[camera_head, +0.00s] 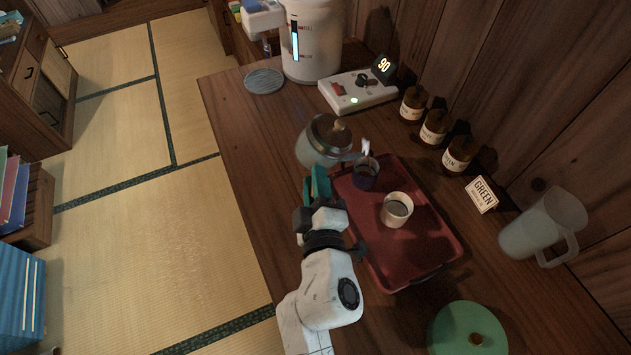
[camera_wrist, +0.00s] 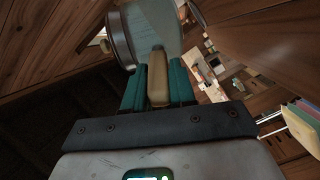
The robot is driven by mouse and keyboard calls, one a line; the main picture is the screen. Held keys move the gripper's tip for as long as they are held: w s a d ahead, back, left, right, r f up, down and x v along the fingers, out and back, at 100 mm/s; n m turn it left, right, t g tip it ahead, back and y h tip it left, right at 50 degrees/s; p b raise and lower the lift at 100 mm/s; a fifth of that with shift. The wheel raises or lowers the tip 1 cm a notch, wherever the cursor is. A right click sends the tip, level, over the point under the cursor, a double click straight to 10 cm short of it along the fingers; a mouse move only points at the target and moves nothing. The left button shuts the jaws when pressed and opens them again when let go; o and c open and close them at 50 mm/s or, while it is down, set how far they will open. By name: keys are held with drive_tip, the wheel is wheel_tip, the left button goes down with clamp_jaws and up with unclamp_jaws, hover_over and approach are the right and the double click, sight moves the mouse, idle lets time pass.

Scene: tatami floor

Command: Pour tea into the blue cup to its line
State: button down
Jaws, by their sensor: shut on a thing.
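My gripper (camera_head: 318,182) has teal fingers and is shut on the tan handle (camera_wrist: 158,80) of a glass teapot (camera_head: 318,150). The teapot's clear body (camera_wrist: 152,28) fills the top of the wrist view and looks tilted there. In the head view it is held at the tray's far left corner, its spout by the rim of the dark blue cup (camera_head: 366,183). The blue cup stands on the red tray (camera_head: 425,258). Its inside looks dark; its line and tea level cannot be made out, nor whether tea is flowing.
A white cup (camera_head: 396,213) stands on the tray near the blue cup. Behind are a water dispenser (camera_head: 312,50), a control box reading 90 (camera_head: 352,95) and brown jars (camera_head: 433,130). At right are a GREEN card (camera_head: 481,195), a clear pitcher (camera_head: 535,232) and a green lid (camera_head: 455,325).

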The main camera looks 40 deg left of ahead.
drive_tip(key=shift+d+r+m, duration=0.1)
drive_tip(key=shift+r+m, duration=0.4)
drive_tip(key=shift+r, duration=0.05)
idle(2.4)
drive_tip(key=shift+w+r+p, duration=0.1)
drive_tip(key=shift+p, duration=0.25)
drive_tip(key=n, duration=0.1)
drive_tip(key=f+n+p, duration=0.1)
drive_tip(key=shift+s+a+f+n+p, duration=0.2)
drive_tip(key=shift+a+f+n+p, duration=0.1)
drive_tip(key=shift+n, duration=0.1)
drive_tip(key=shift+d+n+h+p, duration=0.15)
drive_tip(key=shift+n+h+p, duration=0.35)
drive_tip(key=shift+n+p, duration=1)
